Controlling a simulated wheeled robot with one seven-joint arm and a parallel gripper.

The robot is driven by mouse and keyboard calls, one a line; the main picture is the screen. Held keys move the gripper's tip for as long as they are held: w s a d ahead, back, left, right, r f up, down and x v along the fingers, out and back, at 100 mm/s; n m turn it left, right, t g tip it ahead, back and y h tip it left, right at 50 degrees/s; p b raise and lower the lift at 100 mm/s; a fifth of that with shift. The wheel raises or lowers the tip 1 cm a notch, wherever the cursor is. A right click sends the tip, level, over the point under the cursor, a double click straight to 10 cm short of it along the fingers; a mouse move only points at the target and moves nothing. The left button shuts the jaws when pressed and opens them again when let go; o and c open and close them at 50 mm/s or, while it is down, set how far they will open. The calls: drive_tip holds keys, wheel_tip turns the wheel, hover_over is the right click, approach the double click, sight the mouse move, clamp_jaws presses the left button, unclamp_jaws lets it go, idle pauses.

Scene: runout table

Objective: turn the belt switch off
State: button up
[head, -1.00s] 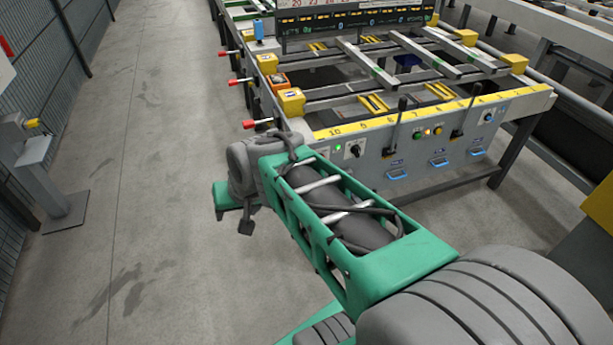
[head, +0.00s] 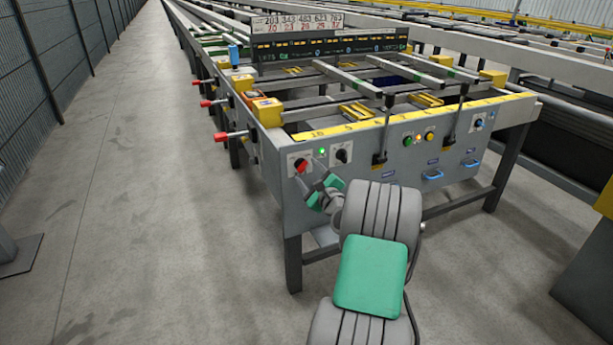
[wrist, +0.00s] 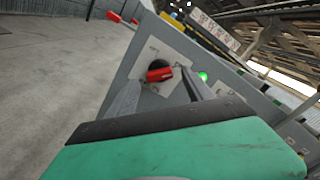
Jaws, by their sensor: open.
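The belt switch, a rotary switch with a red handle (head: 301,165) on a pale plate, sits at the left end of the table's front panel. Its red handle (wrist: 160,74) on a black round base also shows in the wrist view, between my two fingers. My gripper (head: 311,169) is open in front of the switch, with a finger on either side of the handle (wrist: 158,90). I cannot tell whether the fingers touch it. A green lamp (head: 322,151) beside the switch is lit, and it also shows in the wrist view (wrist: 203,77).
A black rotary knob (head: 342,156) is just right of the switch. Green and amber buttons (head: 418,139) and two upright levers (head: 383,130) are farther right. Red-tipped handles (head: 221,137) stick out from the table's left side. The floor at left is clear.

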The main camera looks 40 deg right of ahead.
drive_tip(key=shift+x, duration=0.8)
drive_tip(key=shift+c, duration=0.3)
clamp_jaws()
